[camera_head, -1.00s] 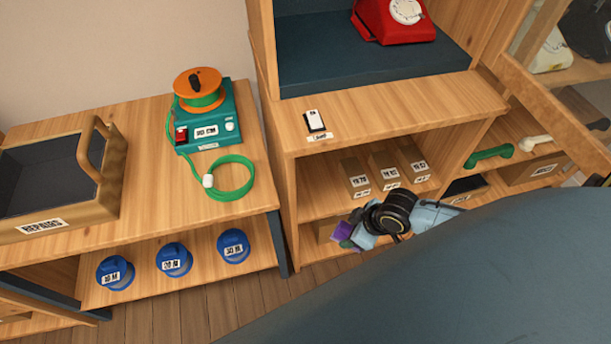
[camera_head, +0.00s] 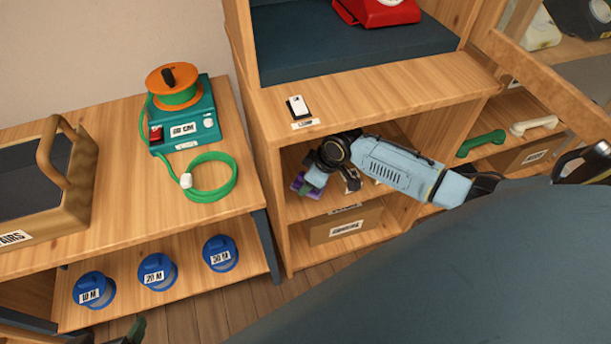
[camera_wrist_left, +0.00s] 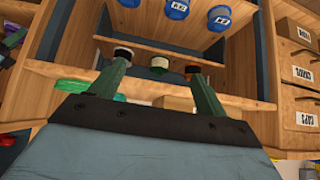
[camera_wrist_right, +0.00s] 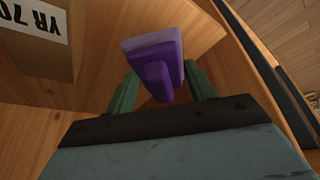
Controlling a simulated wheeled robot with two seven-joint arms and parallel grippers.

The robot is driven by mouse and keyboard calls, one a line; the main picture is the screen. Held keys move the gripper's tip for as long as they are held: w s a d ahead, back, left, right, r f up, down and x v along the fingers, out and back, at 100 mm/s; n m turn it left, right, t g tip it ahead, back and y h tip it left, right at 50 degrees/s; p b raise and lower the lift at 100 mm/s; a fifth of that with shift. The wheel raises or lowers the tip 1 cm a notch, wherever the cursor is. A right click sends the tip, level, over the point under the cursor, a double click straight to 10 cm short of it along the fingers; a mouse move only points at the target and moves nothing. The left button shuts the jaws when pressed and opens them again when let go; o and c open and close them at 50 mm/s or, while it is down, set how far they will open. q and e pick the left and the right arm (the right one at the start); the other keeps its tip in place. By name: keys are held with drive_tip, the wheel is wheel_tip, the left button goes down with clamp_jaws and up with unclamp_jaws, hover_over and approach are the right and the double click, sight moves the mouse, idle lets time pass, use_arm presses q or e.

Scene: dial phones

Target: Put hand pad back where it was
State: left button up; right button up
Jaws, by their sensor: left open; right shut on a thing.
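The purple hand pad (camera_wrist_right: 152,52), with a paler face, is held between the green fingers of my right gripper (camera_wrist_right: 160,88) in the right wrist view. In the head view the pad (camera_head: 302,186) is small and partly hidden by my right gripper (camera_head: 312,178). The pad is inside the open shelf compartment, near its left wall. Whether it touches the shelf board (camera_head: 292,212) I cannot tell. My left gripper (camera_wrist_left: 158,65) is open and empty, its fingers spread in front of a lower shelf; its tip (camera_head: 135,331) shows at the head view's bottom edge.
A labelled cardboard box (camera_wrist_right: 38,40) stands close left of the pad. My right arm hides most of the box row. A lower box (camera_head: 345,225) sits beneath. A black-and-white switch (camera_head: 298,106) is on the ledge above. Blue reels (camera_head: 158,272) stand on the left shelf.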

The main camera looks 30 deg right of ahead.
drive_tip(key=shift+w+b, duration=0.45)
drive_tip(key=shift+w, duration=0.75)
drive_tip(key=shift+f+b, duration=0.65)
drive_tip(key=shift+f, duration=0.3)
use_arm(q)
drive_tip(key=w+d+r+t+h, duration=0.1)
drive_tip(key=w+d+r+t, duration=0.1)
drive_tip(key=r+t, duration=0.3)
drive_tip(key=w+d+r+t+h+b, duration=0.1)
drive_tip(key=w+d+r+t+h, duration=0.1)
drive_tip(key=w+r+t, duration=0.2)
wheel_tip(320, 180, up, 3)
drive_tip(key=shift+w+d+r+t, duration=0.15)
drive_tip(key=shift+w+d+t, duration=0.15)
drive_tip(key=shift+w+t, duration=0.1)
use_arm(e)
drive_tip(key=shift+f, duration=0.8)
drive_tip(key=shift+f, duration=0.1)
drive_tip(key=o, duration=0.9)
use_arm(q)
drive_tip(key=shift+r+m, duration=0.1)
drive_tip(key=shift+m, duration=0.2)
